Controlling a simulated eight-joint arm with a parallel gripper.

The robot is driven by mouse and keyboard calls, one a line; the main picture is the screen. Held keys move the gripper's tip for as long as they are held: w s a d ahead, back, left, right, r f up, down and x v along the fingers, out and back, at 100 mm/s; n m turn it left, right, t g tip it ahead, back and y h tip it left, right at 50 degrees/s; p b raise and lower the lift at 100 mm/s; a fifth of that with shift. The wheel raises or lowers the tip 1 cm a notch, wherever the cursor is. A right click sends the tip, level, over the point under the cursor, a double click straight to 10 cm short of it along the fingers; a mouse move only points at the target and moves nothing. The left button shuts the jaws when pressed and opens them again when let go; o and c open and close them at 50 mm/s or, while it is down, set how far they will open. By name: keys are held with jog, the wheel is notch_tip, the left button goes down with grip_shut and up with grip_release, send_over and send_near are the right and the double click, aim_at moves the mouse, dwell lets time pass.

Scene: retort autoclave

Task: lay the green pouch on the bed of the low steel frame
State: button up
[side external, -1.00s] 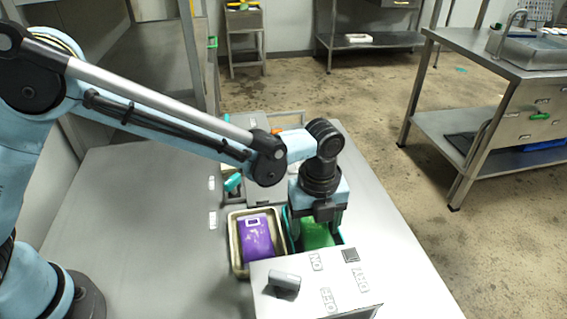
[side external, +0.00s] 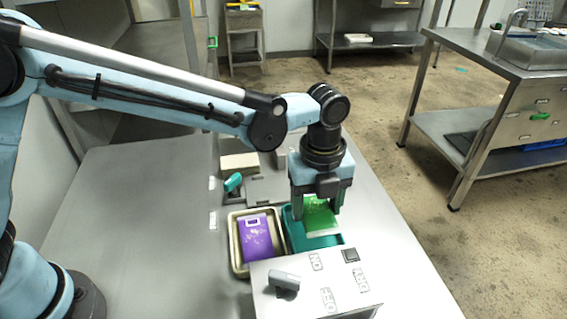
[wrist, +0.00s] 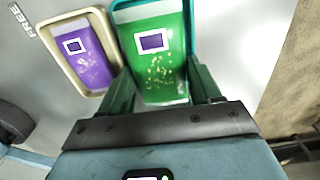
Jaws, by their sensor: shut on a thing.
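The green pouch (side external: 320,216) is held between the fingers of my gripper (side external: 316,208), a little above the teal tray (side external: 297,238). In the wrist view the green pouch (wrist: 158,62) shows a white band and a purple label, with my gripper's fingers (wrist: 160,88) on its two sides. A low grey metal piece (side external: 266,188) with a teal handle lies behind the trays, partly hidden by my arm and gripper.
A beige tray (side external: 234,252) with a purple pouch (side external: 256,238) stands left of the teal tray. A steel box (side external: 330,290) with a grey knob and labels stands in front. A pale block (side external: 240,163) lies farther back. The bench's left side is clear.

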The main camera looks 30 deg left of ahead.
notch_tip(320, 180, up, 4)
jog(key=shift+f, duration=0.1)
jog(key=shift+a+r+n, duration=0.15)
jog(key=shift+r+n, duration=0.25)
jog(key=shift+n, duration=0.2)
jog(key=n, duration=0.3)
jog(key=a+n, duration=0.1)
jog(key=n, duration=0.1)
jog(key=shift+s+a+r, duration=0.1)
jog(key=shift+r, duration=0.2)
jog(key=n, duration=0.1)
jog(key=a+n, duration=0.1)
jog(key=n, duration=0.1)
jog(key=shift+s+r+n, duration=0.1)
jog(key=shift+r+n, duration=0.1)
jog(key=shift+n, duration=0.1)
jog(key=n, duration=0.3)
jog(key=shift+s+a+r+n, duration=0.1)
jog(key=shift+a+r+n, duration=0.05)
jog(key=shift+a+n, duration=0.2)
jog(key=n, duration=0.4)
send_over(282, 187)
jog(key=shift+n, duration=0.25)
notch_tip(282, 187, down, 7)
jog(key=shift+r, duration=0.15)
jog(key=shift+f, duration=1.95)
